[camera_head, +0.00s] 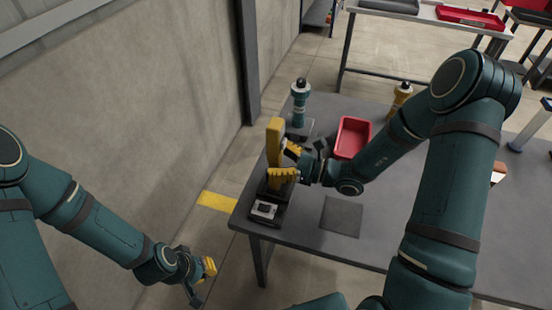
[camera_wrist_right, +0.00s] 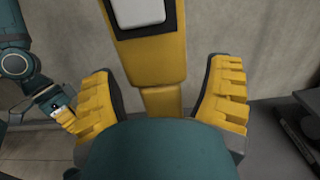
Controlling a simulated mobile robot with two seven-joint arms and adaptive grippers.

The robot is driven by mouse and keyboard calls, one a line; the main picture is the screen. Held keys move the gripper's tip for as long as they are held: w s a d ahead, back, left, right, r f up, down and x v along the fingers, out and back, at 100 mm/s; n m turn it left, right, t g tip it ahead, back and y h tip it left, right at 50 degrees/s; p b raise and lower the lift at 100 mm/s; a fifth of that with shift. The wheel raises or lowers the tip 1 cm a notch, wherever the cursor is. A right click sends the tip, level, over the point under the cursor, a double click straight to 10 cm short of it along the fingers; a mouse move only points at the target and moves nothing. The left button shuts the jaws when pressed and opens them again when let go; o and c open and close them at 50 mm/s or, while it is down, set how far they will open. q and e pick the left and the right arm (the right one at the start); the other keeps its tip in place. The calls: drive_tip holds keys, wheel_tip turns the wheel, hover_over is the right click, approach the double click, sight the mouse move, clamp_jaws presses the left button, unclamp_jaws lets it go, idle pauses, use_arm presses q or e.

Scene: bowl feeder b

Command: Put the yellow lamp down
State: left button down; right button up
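The yellow lamp (camera_head: 274,143) stands upright over a black stand (camera_head: 268,207) at the table's near left corner. In the right wrist view, the lamp (camera_wrist_right: 150,60) shows a pale panel on its wide head and a narrower neck below. My right gripper (camera_head: 286,162) has its yellow fingers on either side of the neck. Gaps show between the neck and both fingers, so the gripper is open around it. The lamp's foot is hidden in the right wrist view. My left gripper (camera_head: 207,278) hangs off the table, low at the left; its opening is unclear.
A red bin (camera_head: 353,138) stands on the grey table (camera_head: 300,240), behind my right forearm. A teal, black-topped object (camera_head: 300,103) and a similar yellow one (camera_head: 400,97) stand at the back. A dark square (camera_head: 341,216) lies flat. A wall (camera_head: 150,110) runs along the left.

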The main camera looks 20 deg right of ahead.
drive_tip(key=shift+r, duration=0.25)
drive_tip(key=p+v, duration=0.1)
drive_tip(key=v, duration=1.1)
drive_tip(key=shift+f, duration=0.2)
